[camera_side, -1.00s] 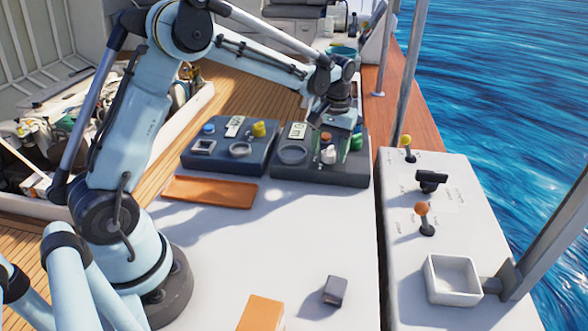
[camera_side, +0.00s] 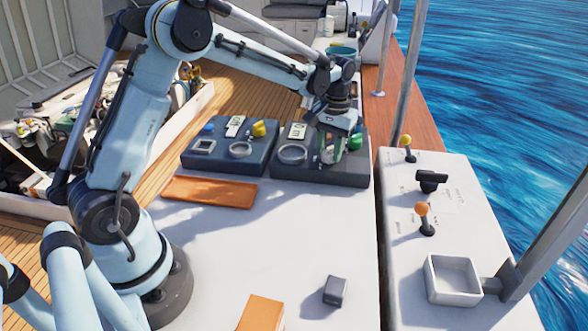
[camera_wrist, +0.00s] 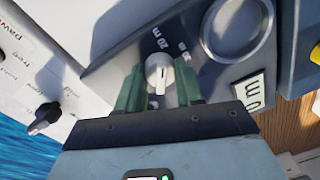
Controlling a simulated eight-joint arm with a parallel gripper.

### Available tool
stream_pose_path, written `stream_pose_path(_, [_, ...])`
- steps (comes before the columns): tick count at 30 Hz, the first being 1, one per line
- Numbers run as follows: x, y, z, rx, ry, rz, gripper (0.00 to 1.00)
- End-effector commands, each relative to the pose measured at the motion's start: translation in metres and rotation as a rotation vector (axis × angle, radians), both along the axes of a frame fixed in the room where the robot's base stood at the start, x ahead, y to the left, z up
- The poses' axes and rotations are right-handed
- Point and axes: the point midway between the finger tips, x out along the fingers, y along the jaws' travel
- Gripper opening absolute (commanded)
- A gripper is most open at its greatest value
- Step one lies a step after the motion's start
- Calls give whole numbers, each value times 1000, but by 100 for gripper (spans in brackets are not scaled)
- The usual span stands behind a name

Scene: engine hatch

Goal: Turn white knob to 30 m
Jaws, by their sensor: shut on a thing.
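The white knob (camera_wrist: 158,60) sits on the grey panel face between the two green fingers of my gripper (camera_wrist: 158,78) in the wrist view. The fingers are closed on its sides. Its raised grip and dark pointer line show, running toward the bottom of the picture. A "20 m" mark (camera_wrist: 161,38) is printed beyond the knob, with another mark to its right that I cannot read fully. In the side view my gripper (camera_side: 340,150) is down at the right-hand dark control box (camera_side: 300,172), and its fingers largely hide the knob.
A round dial (camera_side: 292,153) is left of my gripper on the same box. A second box (camera_side: 225,160) with a yellow knob (camera_side: 259,128) stands further left. An orange tray (camera_side: 210,192) lies in front. A white console (camera_side: 450,220) with levers is at right.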

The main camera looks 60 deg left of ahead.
Motion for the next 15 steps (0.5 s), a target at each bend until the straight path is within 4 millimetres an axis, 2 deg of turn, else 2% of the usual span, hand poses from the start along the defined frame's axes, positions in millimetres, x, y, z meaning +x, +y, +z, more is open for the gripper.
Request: stream_pose_path(15, [-1, 0, 1, 1, 1, -450, 6])
